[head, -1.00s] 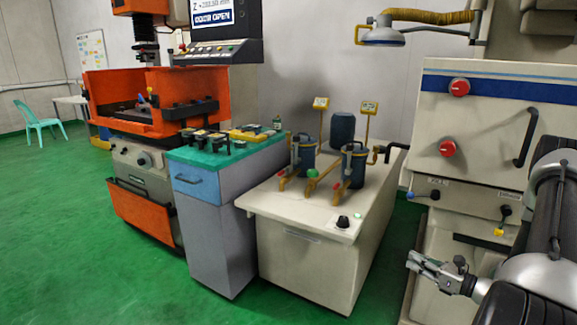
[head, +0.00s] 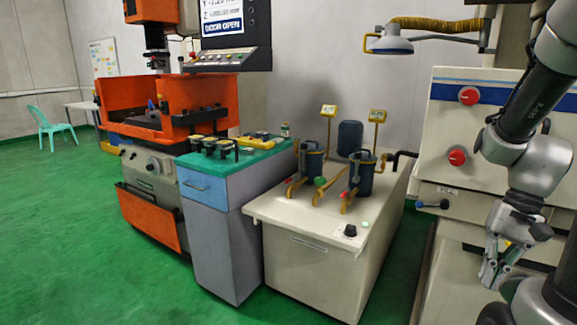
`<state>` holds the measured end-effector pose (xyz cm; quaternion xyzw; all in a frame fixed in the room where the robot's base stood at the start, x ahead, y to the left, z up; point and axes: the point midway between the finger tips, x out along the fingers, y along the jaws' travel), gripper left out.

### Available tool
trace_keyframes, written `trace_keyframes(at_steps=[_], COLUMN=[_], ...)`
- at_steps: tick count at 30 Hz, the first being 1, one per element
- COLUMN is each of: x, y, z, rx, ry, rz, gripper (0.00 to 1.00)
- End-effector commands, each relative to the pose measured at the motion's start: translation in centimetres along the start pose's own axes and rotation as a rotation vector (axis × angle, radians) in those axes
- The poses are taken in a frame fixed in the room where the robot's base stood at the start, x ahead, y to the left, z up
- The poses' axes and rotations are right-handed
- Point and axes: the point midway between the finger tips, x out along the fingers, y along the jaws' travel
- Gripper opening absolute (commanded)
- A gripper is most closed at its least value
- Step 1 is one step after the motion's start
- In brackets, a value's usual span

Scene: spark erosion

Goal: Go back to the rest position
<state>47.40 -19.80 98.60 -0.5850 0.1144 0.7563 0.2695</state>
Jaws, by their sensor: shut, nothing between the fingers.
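My gripper (head: 487,281) is at the lower right of the head view, pointing down, in front of the cream machine. Its fingers are closed with nothing held. My arm comes down from the top right corner, folded near my body. The gripper is clear of the white tank unit (head: 300,285) to its left and touches nothing that I can see.
The cream machine (head: 452,115) with red knobs (head: 469,96) stands behind my arm. To the left are a grey cabinet with a green top (head: 262,154) and an orange machine (head: 215,100). Green floor (head: 90,240) lies open at left.

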Motion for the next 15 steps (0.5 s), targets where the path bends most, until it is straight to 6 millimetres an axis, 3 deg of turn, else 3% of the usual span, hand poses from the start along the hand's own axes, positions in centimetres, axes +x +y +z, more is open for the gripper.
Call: trace_keyframes(at_steps=[6,15], x=[-5.9,-10.6], y=[-0.9,-4.1], z=[2.8,6.8], rx=[-0.298,-0.533], ry=[0.293,0.578], rz=[0.149,0.132], gripper=[0.00,0.00])
